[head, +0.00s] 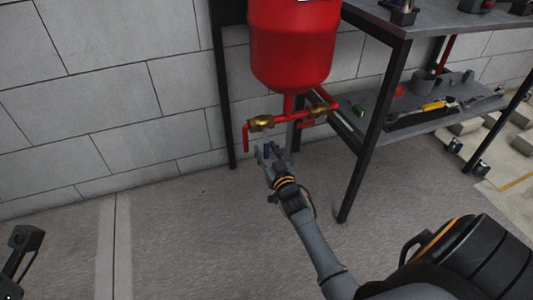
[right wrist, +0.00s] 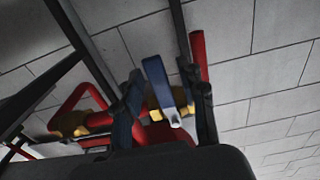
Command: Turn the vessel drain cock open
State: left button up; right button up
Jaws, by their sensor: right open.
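The red vessel (head: 292,45) hangs above a red pipe run with two brass valves, one at left (head: 260,123) and one at right (head: 318,111). The left brass valve, the drain cock, also shows in the right wrist view (right wrist: 154,104), with a flat blue lever (right wrist: 157,80) on it. In the head view the lever (head: 267,150) hangs down below the cock. My right gripper (head: 270,155) is open below the cock; its fingers (right wrist: 165,110) stand either side of the lever. Contact cannot be made out. A dark part of my left arm (head: 26,239) shows at lower left.
A red outlet pipe (head: 246,139) points down left of the cock. A dark table leg (head: 362,150) stands close on the right, with a shelf (head: 420,112) holding tools behind it. A block wall (head: 100,100) is behind; the floor in front is clear.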

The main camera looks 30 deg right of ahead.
grip_shut()
